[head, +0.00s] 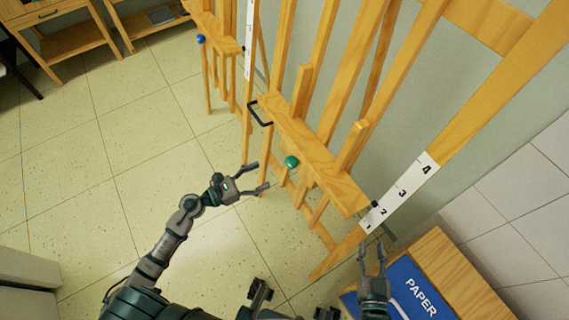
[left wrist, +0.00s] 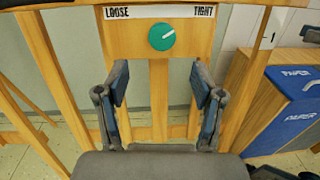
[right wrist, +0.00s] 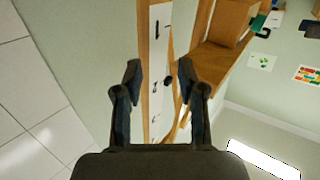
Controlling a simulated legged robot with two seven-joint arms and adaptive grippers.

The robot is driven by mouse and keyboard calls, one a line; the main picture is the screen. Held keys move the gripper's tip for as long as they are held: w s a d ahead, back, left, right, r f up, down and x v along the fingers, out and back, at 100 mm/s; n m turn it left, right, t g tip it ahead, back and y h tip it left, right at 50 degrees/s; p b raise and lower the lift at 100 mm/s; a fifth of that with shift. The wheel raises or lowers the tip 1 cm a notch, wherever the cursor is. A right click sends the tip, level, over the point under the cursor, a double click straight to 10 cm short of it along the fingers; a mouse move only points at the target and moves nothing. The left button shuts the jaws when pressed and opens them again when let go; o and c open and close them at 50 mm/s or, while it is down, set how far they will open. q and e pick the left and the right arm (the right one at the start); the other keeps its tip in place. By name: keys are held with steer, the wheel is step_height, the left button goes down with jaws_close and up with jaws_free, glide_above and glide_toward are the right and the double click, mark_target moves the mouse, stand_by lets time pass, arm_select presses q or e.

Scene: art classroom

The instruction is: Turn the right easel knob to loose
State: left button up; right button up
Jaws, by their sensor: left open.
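The green knob (head: 291,162) sits on the front of the right easel's wooden ledge (head: 325,172). In the left wrist view the knob (left wrist: 161,37) lies between the printed words LOOSE and TIGHT, and its white mark points up and right toward TIGHT. My left gripper (head: 258,177) is open and empty, left of the knob in the head view. In the left wrist view its fingers (left wrist: 160,82) are apart below the knob, not touching it. My right gripper (head: 372,248) is open and empty near the easel's right leg; it also shows in the right wrist view (right wrist: 159,75).
A second easel with a blue knob (head: 201,39) stands at the back left. A black handle (head: 260,112) sticks out from the right easel's ledge. A numbered white scale (head: 401,191) runs along its right leg. A blue PAPER box (head: 405,290) stands near my right gripper. Floor at left is clear.

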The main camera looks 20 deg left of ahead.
mark_target(287, 163)
arm_select(q)
steer(key=x, duration=0.9)
steer(key=shift+d+p, duration=0.2)
steer(key=shift+p, duration=0.1)
arm_select(e)
steer(key=shift+s+d+f+g, duration=0.2)
steer(key=shift+f+g, duration=0.15)
steer(key=shift+f, duration=0.15)
steer(key=shift+s+d+f+g, duration=0.1)
steer(key=shift+d+f+g, duration=0.05)
steer(key=shift+f+g, duration=0.25)
arm_select(q)
steer(key=shift+a, duration=0.1)
steer(key=c, duration=0.4)
steer(key=shift+r, duration=0.1)
steer(key=c, duration=0.8)
